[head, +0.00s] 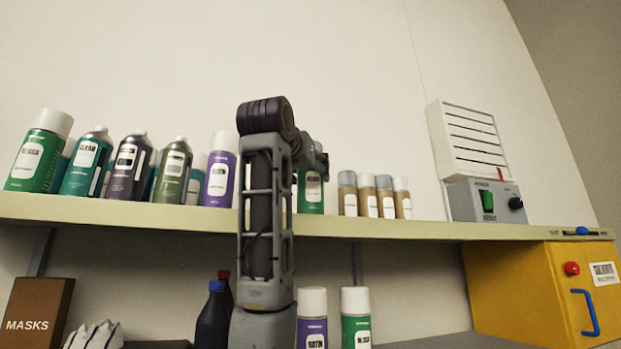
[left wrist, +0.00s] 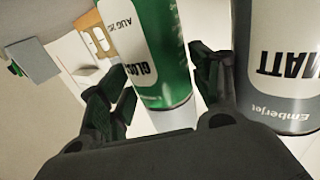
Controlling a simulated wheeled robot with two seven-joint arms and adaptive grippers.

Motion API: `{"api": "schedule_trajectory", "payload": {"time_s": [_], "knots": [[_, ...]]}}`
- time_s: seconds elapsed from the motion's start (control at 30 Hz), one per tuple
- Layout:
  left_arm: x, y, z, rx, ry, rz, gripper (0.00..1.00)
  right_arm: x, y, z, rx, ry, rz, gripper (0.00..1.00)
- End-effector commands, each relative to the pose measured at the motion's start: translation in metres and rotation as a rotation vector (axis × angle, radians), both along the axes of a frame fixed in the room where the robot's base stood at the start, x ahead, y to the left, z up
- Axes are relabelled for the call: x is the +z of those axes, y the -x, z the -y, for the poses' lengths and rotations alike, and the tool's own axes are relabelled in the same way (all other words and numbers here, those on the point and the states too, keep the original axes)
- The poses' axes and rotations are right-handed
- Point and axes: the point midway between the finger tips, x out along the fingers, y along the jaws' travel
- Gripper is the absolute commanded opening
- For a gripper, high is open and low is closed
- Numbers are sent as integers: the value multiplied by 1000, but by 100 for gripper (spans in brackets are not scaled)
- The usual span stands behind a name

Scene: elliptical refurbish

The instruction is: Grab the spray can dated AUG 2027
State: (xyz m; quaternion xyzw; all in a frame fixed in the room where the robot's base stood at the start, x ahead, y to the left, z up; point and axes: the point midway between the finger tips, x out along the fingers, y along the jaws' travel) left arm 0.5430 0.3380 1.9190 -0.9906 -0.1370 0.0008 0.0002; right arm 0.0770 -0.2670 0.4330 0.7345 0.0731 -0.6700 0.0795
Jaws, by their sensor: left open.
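In the left wrist view a green spray can (left wrist: 158,50) with a white label shows between the fingers of my left gripper (left wrist: 155,88). Its label reads "GLOSS" and "AUG 20…"; the last digits are not readable. The gripper is open around this can, one finger on each side; I cannot tell if either touches it. In the head view a green can (head: 311,193) stands on the upper shelf, partly behind my left arm, and the gripper's fingers are hidden there. My right gripper is not in view.
A grey and white "MATT" can (left wrist: 280,60) stands close beside the right finger. The shelf (head: 400,230) also holds a purple can (head: 219,175), several green and dark cans, small tan cans (head: 366,196) and a grey switch box (head: 487,200). More cans stand below.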

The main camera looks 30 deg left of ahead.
Motion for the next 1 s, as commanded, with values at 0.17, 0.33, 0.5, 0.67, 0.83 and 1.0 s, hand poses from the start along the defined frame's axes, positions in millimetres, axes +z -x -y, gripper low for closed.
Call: {"api": "schedule_trajectory", "payload": {"time_s": [0.17, 0.33, 0.5, 0.67, 0.83, 1.0], "knots": [[0, -9, -3, 0, 0, 0, 63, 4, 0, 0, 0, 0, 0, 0], [0, -9, -3, 0, 1, 1, 63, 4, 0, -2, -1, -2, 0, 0], [0, -9, -3, 0, 1, 1, 63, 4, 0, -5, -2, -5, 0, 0], [0, -9, -3, 0, 1, 1, 62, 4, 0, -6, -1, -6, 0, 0], [0, -9, -3, 0, 1, 1, 40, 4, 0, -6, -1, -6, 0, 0], [0, -9, -3, 0, 1, 1, 19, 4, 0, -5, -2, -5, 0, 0]]}}
